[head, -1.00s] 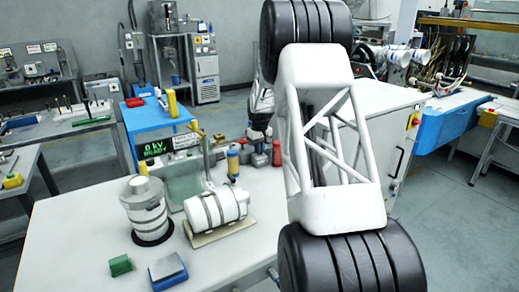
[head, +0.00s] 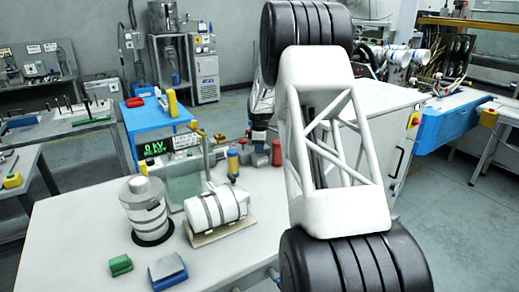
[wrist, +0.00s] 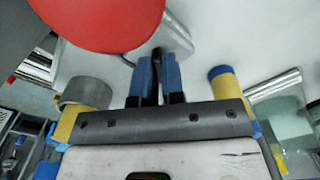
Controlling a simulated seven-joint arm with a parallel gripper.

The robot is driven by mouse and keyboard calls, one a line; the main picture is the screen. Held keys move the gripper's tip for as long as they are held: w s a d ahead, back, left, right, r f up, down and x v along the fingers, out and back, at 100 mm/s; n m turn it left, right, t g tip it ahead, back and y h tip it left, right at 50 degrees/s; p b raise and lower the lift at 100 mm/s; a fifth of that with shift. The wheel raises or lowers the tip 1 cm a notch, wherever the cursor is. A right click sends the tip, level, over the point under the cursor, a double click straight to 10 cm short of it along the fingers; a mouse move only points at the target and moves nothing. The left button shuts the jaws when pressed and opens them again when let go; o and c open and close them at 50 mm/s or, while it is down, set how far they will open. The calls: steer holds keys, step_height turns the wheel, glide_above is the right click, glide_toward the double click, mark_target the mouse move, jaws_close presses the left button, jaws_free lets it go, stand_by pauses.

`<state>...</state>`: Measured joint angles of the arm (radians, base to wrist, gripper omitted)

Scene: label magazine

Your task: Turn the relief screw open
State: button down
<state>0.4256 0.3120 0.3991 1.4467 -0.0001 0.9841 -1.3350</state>
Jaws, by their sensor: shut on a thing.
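In the wrist view my gripper (wrist: 158,62) has its two blue fingers close together, shut on a small dark piece in front of a grey block (wrist: 172,42). I take this piece to be the relief screw (wrist: 157,54); the fingers hide most of it, so its turn angle cannot be read. A large red round part (wrist: 100,18) fills the upper left, close to the camera. In the head view my arm hides the fingertips and the screw.
In the wrist view, yellow-and-blue cylinders stand left (wrist: 72,118) and right (wrist: 228,88). In the head view, a display (head: 172,145) reads 0 kV READY. A banded upright cylinder (head: 146,213), a lying one (head: 215,207), a green block (head: 120,264) and a blue block (head: 167,271) occupy the bench.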

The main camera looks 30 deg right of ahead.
steer(key=shift+n, duration=1.5)
steer(key=c, duration=1.2)
jaws_free()
steer(key=shift+r, duration=0.15)
steer(key=shift+r, duration=3.8)
